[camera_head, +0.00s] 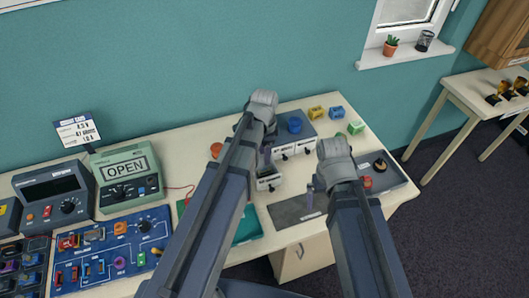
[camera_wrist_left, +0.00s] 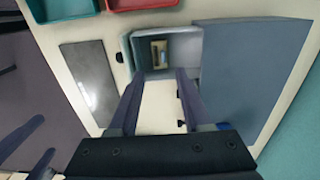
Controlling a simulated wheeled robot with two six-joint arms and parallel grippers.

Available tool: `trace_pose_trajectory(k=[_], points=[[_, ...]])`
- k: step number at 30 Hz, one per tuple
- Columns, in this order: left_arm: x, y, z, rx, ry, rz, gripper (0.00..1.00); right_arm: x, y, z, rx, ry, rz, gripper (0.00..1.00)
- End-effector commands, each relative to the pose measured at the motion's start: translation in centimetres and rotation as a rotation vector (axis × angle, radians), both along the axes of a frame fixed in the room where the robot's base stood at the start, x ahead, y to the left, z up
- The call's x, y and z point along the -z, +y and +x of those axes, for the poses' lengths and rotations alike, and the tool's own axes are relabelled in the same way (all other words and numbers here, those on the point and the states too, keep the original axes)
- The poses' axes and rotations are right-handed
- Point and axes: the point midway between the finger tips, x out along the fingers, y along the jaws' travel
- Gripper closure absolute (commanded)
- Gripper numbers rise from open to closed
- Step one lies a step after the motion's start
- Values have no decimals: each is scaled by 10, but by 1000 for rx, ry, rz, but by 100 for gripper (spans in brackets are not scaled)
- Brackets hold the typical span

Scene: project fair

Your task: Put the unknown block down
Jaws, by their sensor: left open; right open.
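My left gripper (camera_head: 265,158) is open and points down over a small open drawer (camera_head: 269,182) at the front of a grey cabinet. In the left wrist view its two fingers (camera_wrist_left: 160,78) stand apart, with nothing visible between the tips. A small grey and yellowish block (camera_wrist_left: 158,53) lies inside the pale open drawer (camera_wrist_left: 195,52), just beyond the fingertips. I cannot tell for certain whether it is the unknown block. My right gripper (camera_head: 314,196) is open and appears empty, over or near a dark grey mat (camera_head: 290,212).
A yellow block (camera_head: 317,113), blue block (camera_head: 337,112) and green block (camera_head: 356,127) stand at the back right. My arms hide part of the table.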

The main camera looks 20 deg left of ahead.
Motion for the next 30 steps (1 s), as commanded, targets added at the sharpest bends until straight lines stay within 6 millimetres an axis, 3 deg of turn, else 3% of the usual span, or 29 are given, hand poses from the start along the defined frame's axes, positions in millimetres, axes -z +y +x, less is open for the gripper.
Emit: trace_pose_trajectory(k=[1,4,13,24,30], points=[[-15,0,0,0,0,0,51,-15,0,0,0,0,0,0],[-24,0,0,0,0,0,51,-24,0,0,1,0,0,0],[-27,-6,-6,-19,2,3,51,-27,0,0,3,0,1,0],[-28,-83,-109,-481,4,86,51,-27,0,0,3,0,1,0],[-28,-97,-133,-628,-10,112,51,-27,0,0,2,0,1,0]])
